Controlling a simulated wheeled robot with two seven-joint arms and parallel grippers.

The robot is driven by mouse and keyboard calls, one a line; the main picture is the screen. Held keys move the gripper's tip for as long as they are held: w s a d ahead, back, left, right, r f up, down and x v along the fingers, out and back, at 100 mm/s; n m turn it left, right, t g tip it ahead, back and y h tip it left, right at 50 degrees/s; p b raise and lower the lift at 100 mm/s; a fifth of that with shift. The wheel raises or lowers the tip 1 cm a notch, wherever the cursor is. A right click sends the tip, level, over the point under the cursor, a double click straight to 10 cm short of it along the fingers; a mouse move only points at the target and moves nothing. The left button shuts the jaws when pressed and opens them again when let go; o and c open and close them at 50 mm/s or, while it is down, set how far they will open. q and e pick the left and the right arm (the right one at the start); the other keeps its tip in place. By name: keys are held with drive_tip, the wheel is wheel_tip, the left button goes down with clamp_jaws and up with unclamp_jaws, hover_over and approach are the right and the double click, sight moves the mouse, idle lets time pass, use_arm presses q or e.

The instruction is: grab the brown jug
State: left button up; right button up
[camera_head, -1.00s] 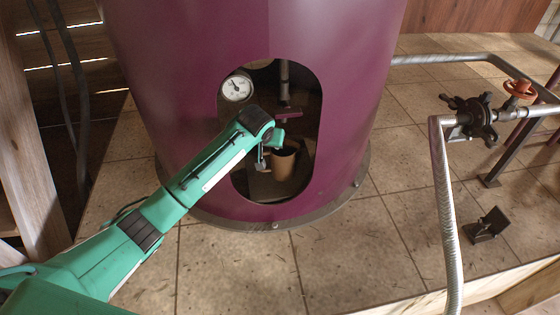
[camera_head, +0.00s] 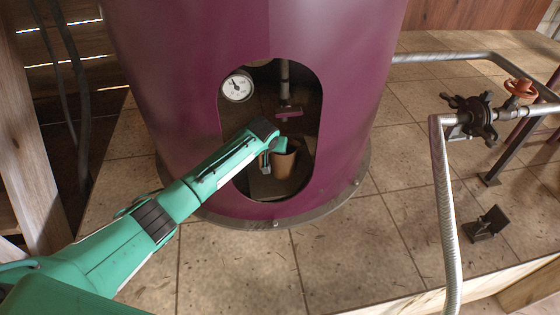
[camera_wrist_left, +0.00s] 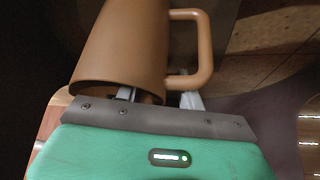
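The brown jug (camera_head: 284,164) stands inside the oval opening of the purple still. In the left wrist view the jug (camera_wrist_left: 122,45) fills the upper middle, with its loop handle (camera_wrist_left: 205,48) on the right. My left gripper (camera_head: 268,157) is at the jug's rim. In the wrist view its fingers (camera_wrist_left: 158,98) look spread, one at the jug's mouth and one right of the wall near the handle. The fingertips are partly hidden, and contact with the wall is not clear. My right gripper is not in view.
The purple still (camera_head: 180,60) surrounds the opening closely. A pressure gauge (camera_head: 237,87) and a pipe with a dark red valve handle (camera_head: 289,112) sit inside above the jug. A metal pipe with a black valve (camera_head: 470,118) stands to the right on the tiled surface.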

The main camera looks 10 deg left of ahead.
use_arm(q)
clamp_jaws()
